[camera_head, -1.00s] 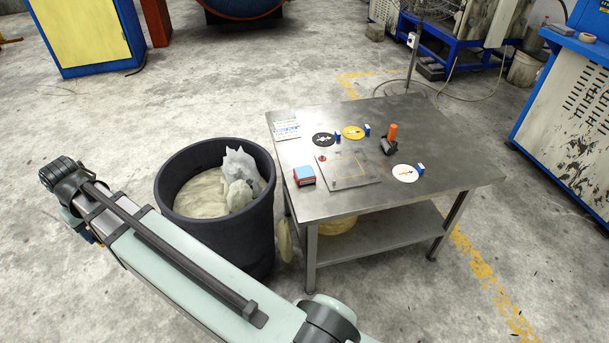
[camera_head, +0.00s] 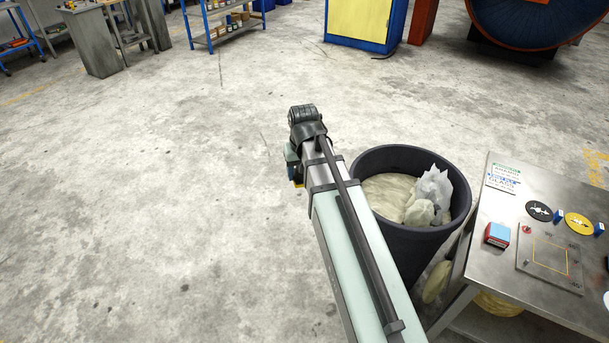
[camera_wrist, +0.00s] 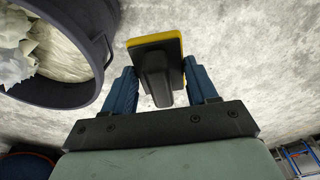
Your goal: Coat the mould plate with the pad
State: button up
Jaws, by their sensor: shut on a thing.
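The mould plate (camera_head: 550,262) is a flat grey square with a yellow outline, lying on the steel table at the right of the head view. The pad (camera_wrist: 153,42), dark with a yellow edge, is held by its black handle between the blue fingers of my gripper (camera_wrist: 161,80) in the wrist view. The gripper is shut on the handle. It is over open floor, left of the dark bin and well away from the plate.
The dark bin (camera_head: 357,175) with pale bags stands between my gripper and the steel table (camera_head: 485,270). On the table are a red-and-blue box (camera_head: 497,234), a black disc (camera_head: 539,211), a yellow disc (camera_head: 579,223) and a printed sheet (camera_head: 503,178). Floor at left is clear.

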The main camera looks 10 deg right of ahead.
jog(key=s+d+f+m, duration=0.1)
jog(key=s+d+m, duration=0.2)
jog(key=d, duration=1.1)
jog(key=s+d+m, duration=0.2)
jog(key=s+d, duration=0.1)
jog(key=d, duration=1)
jog(key=s+d+f+m, duration=0.1)
jog(key=s+d, duration=0.6)
jog(key=d, duration=0.3)
jog(key=s+d+f+m, duration=0.1)
jog(key=s+d, duration=0.6)
jog(key=d, duration=0.4)
jog(key=s+d+f+m+h, duration=0.1)
jog(key=s+d+f+m, duration=0.1)
jog(key=s+d, duration=0.5)
jog(key=d, duration=0.3)
jog(key=shift+d+g, duration=0.2)
jog(key=shift+g, duration=0.1)
jog(key=shift+f, duration=2.9)
